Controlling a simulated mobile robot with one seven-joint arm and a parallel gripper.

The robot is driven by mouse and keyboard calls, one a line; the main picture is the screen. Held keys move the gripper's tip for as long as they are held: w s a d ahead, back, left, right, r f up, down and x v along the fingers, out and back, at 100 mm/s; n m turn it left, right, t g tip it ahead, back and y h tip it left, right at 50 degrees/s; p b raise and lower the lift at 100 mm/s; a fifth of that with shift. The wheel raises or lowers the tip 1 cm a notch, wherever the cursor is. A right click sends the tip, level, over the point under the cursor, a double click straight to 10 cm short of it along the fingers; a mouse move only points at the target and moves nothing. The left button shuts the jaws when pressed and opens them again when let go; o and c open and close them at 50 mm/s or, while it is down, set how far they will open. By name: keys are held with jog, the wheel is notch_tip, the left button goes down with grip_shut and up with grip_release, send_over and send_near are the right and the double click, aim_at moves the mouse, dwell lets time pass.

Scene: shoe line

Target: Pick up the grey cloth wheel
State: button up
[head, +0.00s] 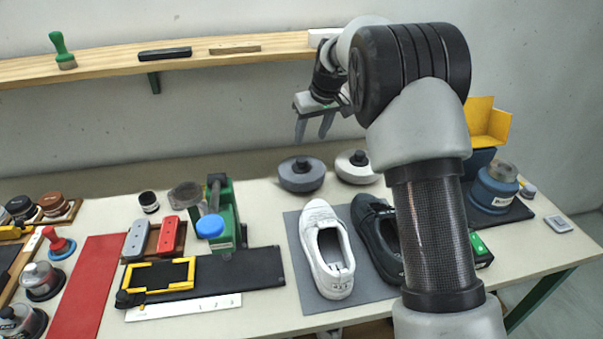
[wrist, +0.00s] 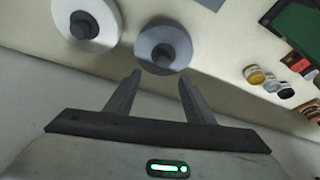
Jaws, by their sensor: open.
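The grey cloth wheel (head: 301,174) lies on the table's back part, a flat round disc with a dark knob on top. A white wheel (head: 356,167) of the same shape lies just right of it. In the wrist view the grey wheel (wrist: 163,48) is ahead of my fingers and the white wheel (wrist: 87,24) is to its left. My gripper (head: 314,140) is open and empty, fingers pointing down, above and behind the wheels near the wall. It also shows in the wrist view (wrist: 158,80), its fingertips apart and the grey wheel beyond them.
A grey mat (head: 292,235) with a white shoe (head: 326,250) and a black shoe (head: 378,235) lies in front of the wheels. A green machine (head: 226,215) stands to the left. A wooden shelf (head: 110,70) runs along the wall.

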send_over(302, 159)
jog(key=s+d, duration=0.1)
jog(key=s, duration=0.1)
jog(key=f, duration=0.6)
jog(key=shift+w+d+f, duration=0.15)
jog(key=shift+d+f, duration=0.05)
jog(key=shift+s+a+x, duration=0.1)
jog(key=shift+x, duration=1.25)
jog(key=shift+s+a+x, duration=0.1)
jog(key=shift+a+x, duration=0.05)
jog(key=shift+x, duration=1.15)
jog(key=shift+c, duration=0.5)
grip_shut()
